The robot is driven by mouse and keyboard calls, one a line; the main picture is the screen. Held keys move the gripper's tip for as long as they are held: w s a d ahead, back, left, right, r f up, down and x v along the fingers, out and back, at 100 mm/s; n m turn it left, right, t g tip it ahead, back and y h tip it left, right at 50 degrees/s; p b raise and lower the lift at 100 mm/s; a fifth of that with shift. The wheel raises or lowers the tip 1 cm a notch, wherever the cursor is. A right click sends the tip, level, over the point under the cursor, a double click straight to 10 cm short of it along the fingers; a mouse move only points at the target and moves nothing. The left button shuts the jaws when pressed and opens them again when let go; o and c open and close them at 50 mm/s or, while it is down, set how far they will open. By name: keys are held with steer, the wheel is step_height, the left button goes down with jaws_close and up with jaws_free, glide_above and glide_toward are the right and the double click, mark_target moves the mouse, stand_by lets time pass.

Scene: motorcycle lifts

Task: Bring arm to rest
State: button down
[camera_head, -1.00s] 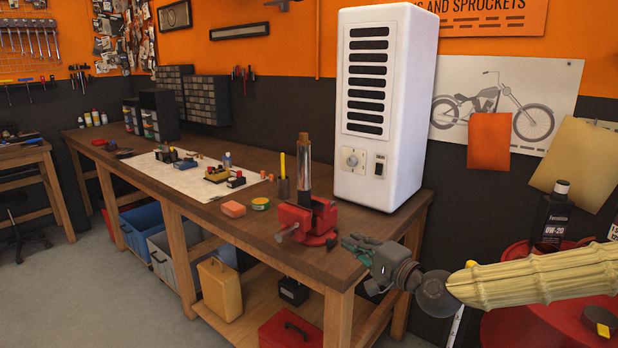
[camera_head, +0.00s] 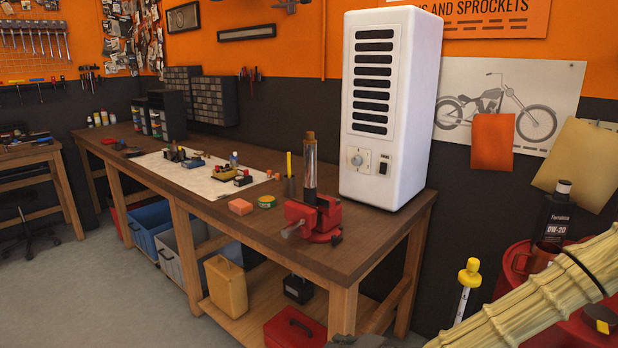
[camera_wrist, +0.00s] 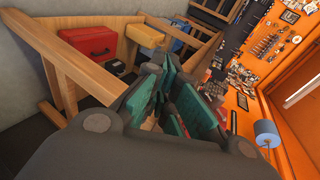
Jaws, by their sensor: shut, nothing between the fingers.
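My gripper (camera_wrist: 163,100) shows in the wrist view, with dark grey knuckles and green finger pads close together. It is shut and empty.
The wooden workbench (camera_head: 390,243) carries a red vise (camera_head: 313,218) and a white heater-like cabinet (camera_head: 388,110). A red drum top (camera_head: 515,285) with a dark oil bottle (camera_head: 556,218) stands close to my arm. The grey floor (camera_head: 90,290) at left is open.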

steer(key=s+d+f+n+g+h, duration=0.2)
steer(key=s+f+g, duration=0.1)
steer(key=s+f, duration=0.7)
steer(key=s+d+f+n+g+h, duration=0.2)
steer(key=s+f+g, duration=0.1)
steer(key=s+f, duration=0.65)
steer(key=s+d+f+n+g+h, duration=0.1)
steer(key=s+d+f, duration=0.3)
steer(key=s, duration=0.4)
steer(key=s+d+f+n+g+h, duration=0.2)
steer(key=s+d+f+h, duration=0.1)
steer(key=s+d, duration=0.4)
steer(key=shift+s+d+f+n+h, duration=0.3)
steer(key=shift+s+f+n+h, duration=0.1)
